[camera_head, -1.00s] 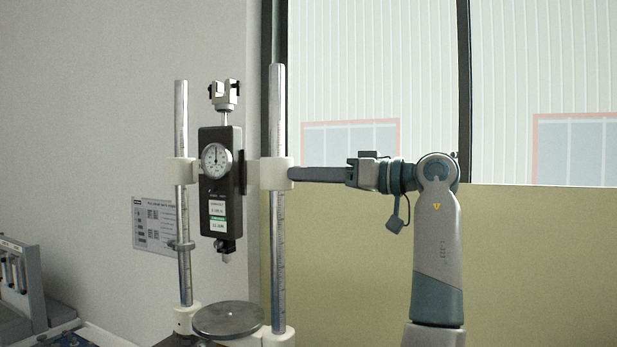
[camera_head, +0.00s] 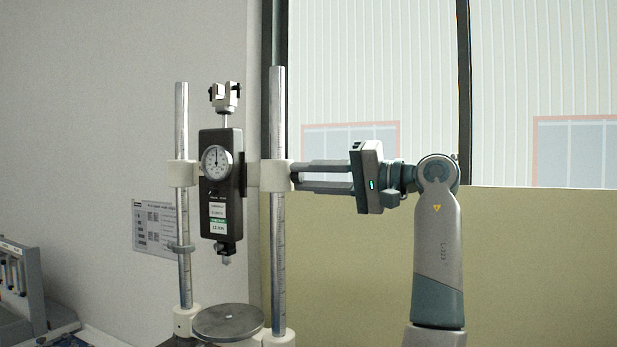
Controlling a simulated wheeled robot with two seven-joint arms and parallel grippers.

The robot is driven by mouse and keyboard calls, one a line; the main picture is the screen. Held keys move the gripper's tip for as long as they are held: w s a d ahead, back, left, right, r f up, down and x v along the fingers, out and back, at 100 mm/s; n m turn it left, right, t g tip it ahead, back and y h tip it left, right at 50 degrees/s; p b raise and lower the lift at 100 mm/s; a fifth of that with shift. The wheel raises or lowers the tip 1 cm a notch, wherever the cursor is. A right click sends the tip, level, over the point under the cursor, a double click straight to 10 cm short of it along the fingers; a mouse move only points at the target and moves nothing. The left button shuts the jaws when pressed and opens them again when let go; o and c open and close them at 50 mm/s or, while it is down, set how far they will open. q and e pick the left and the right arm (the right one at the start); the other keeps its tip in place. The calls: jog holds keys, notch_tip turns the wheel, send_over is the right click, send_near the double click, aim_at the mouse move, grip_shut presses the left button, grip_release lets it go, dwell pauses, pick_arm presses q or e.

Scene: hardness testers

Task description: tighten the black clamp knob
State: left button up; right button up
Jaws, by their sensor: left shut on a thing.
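A hardness tester stand has two upright metal columns, with a black force gauge (camera_head: 221,185) with a round dial between them. A white clamp block (camera_head: 277,174) sits on the right column at gauge height. My left gripper (camera_head: 297,176) reaches in from the right at that block, its two fingers one above the other. It is shut on the black clamp knob at the block's right side. The knob is hardly visible between the fingertips, so its own turn cannot be read.
A round metal plate (camera_head: 228,321) lies at the stand's foot, below the gauge. A label sheet (camera_head: 155,228) is on the wall behind. A grey device (camera_head: 22,285) stands at the lower left. The space below my gripper is free.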

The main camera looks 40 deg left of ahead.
pick_arm(q)
jog(key=m+p, duration=0.1)
jog(key=m, duration=0.5)
jog(key=shift+r+m, duration=0.1)
jog(key=shift+m, duration=0.2)
jog(key=m+p, duration=0.2)
jog(key=m, duration=0.3)
jog(key=m+p, duration=0.2)
jog(key=m, duration=0.3)
jog(key=shift+r, duration=0.1)
jog(key=m+p, duration=0.2)
jog(key=shift+m, duration=0.6)
jog(key=shift+f, duration=0.2)
jog(key=o, duration=1.1)
jog(key=shift+w, duration=0.1)
